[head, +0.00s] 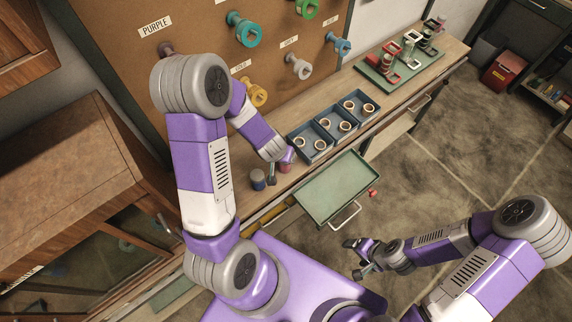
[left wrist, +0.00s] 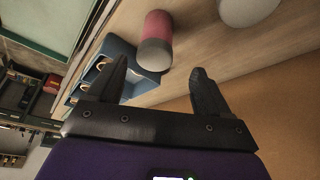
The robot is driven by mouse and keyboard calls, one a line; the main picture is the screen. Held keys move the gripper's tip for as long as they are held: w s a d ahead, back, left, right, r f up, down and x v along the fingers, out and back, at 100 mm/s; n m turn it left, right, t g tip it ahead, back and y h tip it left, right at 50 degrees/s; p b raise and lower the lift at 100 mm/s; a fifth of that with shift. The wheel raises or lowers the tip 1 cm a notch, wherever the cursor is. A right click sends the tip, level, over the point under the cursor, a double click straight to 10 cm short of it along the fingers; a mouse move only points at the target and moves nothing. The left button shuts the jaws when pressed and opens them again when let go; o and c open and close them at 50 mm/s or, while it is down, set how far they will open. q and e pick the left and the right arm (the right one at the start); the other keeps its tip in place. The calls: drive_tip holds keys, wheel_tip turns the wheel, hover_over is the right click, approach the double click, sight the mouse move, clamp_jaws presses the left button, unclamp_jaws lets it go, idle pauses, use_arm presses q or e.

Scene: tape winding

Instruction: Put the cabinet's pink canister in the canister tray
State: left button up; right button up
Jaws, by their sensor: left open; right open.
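The pink canister (left wrist: 157,32), with a grey end, stands on the wooden bench in the left wrist view. It also shows in the head view (head: 288,160), partly hidden by my left wrist. My left gripper (left wrist: 160,72) is open, its two fingers apart with the pink canister just beyond their tips; nothing is held. In the head view this gripper (head: 271,168) is small and mostly hidden. My right gripper (head: 357,258) is open and empty over the floor. I cannot tell which container is the canister tray; a green open tray or drawer (head: 325,193) juts from the bench front.
A blue-grey canister (head: 257,180) stands near the left gripper. Blue bins (head: 326,136) with tape rolls stand close by on the bench. A green rack (head: 377,82) is at its far end. The pegboard (head: 205,35) with spools rises behind. A wooden cabinet (head: 60,165) stands left.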

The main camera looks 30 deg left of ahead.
use_arm(q)
drive_tip(key=shift+b+x, duration=0.35)
drive_tip(key=shift+x, duration=0.5)
drive_tip(key=x, duration=0.2)
drive_tip(key=b+x, duration=0.1)
drive_tip(key=x, duration=0.1)
drive_tip(key=b+x, duration=0.1)
drive_tip(key=x, duration=0.1)
drive_tip(key=shift+d+f, duration=0.3)
drive_tip(key=shift+f, duration=0.1)
drive_tip(key=shift+r, duration=0.1)
drive_tip(key=shift+c, duration=0.4)
drive_tip(key=c, duration=1)
